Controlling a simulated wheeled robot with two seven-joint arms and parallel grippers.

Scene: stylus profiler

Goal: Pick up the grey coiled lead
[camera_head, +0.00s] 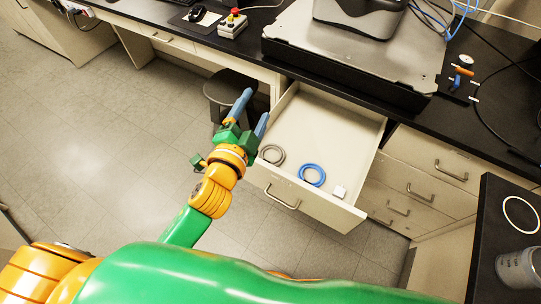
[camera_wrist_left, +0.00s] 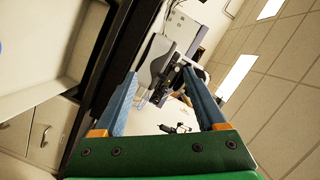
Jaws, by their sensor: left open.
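The grey coiled lead (camera_head: 281,154) lies flat in the left front corner of an open, pale drawer (camera_head: 350,214), in the head view. My left gripper (camera_head: 250,107) is just left of and behind the lead, by the drawer's left side wall. Its two blue fingers are spread and empty, apart from the lead. In the left wrist view, the open fingers (camera_wrist_left: 158,75) point away toward the room, with nothing between them. The grey lead cannot be made out in that view. My right gripper is out of view.
A blue coiled lead (camera_head: 319,184) and a small white block (camera_head: 340,191) lie right of the grey lead in the drawer. A black worktop (camera_head: 290,77) overhangs the drawer's back. A dark stool (camera_head: 217,87) stands behind my left gripper. The drawer's middle is clear.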

